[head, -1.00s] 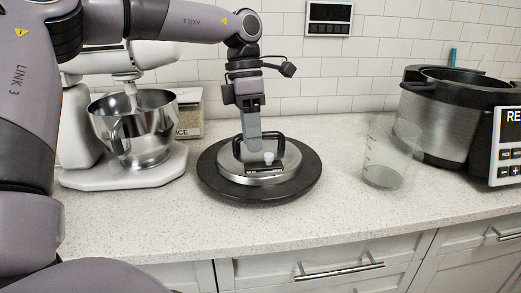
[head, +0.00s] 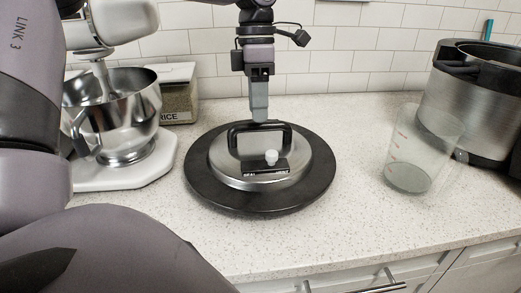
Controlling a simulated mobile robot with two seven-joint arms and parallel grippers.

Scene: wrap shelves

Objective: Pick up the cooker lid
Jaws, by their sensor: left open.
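The cooker lid (head: 225,165) is a round, silver disc with a wide black rim and an arched black handle (head: 259,125). It lies flat on the counter, with a small white knob (head: 271,157) on its black centre plate. My left gripper (head: 259,119) points straight down at the top bar of the handle. It is open, seen edge-on so its fingers overlap. Its tips appear at or just above the bar; I cannot tell if they touch. My right gripper is not in view.
A stand mixer with a steel bowl (head: 115,125) and a rice box (head: 179,95) stand on the left. A clear measuring cup (head: 412,160) and the steel cooker (head: 462,105) stand on the right. The counter (head: 300,235) in front is clear.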

